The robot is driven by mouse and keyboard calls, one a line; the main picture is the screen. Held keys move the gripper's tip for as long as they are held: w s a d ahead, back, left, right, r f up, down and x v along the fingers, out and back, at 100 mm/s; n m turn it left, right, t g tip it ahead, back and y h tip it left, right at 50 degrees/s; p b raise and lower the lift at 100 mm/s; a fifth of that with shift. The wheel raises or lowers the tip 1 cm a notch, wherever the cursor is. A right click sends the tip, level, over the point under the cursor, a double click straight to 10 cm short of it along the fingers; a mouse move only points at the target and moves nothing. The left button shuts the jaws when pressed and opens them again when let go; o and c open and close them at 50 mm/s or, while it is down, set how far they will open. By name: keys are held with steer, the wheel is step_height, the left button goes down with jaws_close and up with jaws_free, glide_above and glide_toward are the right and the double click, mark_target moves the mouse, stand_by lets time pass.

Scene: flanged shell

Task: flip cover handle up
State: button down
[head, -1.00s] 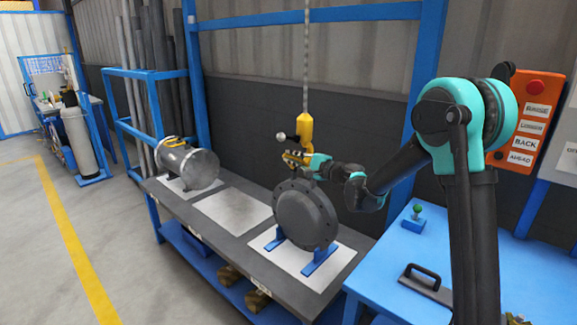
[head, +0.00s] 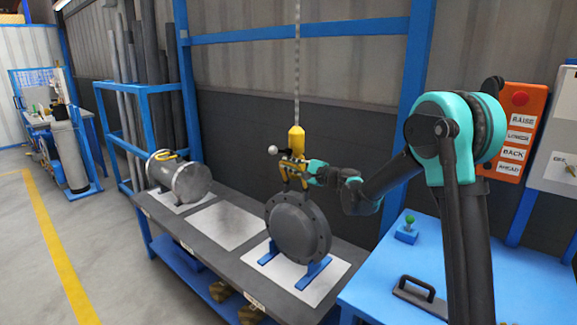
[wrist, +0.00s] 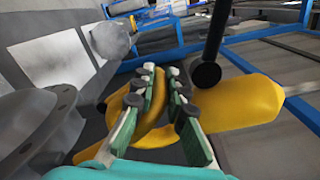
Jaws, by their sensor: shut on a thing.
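A dark grey round flanged cover (head: 298,228) stands upright on blue supports on the workbench; its rim shows at the left of the wrist view (wrist: 40,125). A yellow hoist hook block (head: 296,141) hangs on a chain above it; its body is at the right of the wrist view (wrist: 238,102). My gripper (head: 297,172) is just above the cover's top edge. In the wrist view my gripper's fingers (wrist: 165,105) are closed on the curved yellow hook (wrist: 152,132). A lever with a grey ball end (head: 272,150) sticks out beside the hook. I cannot make out the cover's handle.
A grey cylindrical shell (head: 180,180) lies on the bench at left, with a bare plate (head: 222,224) between. At right are a blue table (head: 400,262) with a black handle (head: 418,285) and an orange button panel (head: 516,125). The floor at left is clear.

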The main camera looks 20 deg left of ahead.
steer(key=c, duration=1.5)
jaws_free()
steer(key=shift+w+d, duration=0.1)
steer(key=shift+d, duration=0.05)
steer(key=shift+c, duration=0.2)
steer(key=v, duration=0.8)
steer(key=v, duration=2)
steer(key=shift+f, duration=0.15)
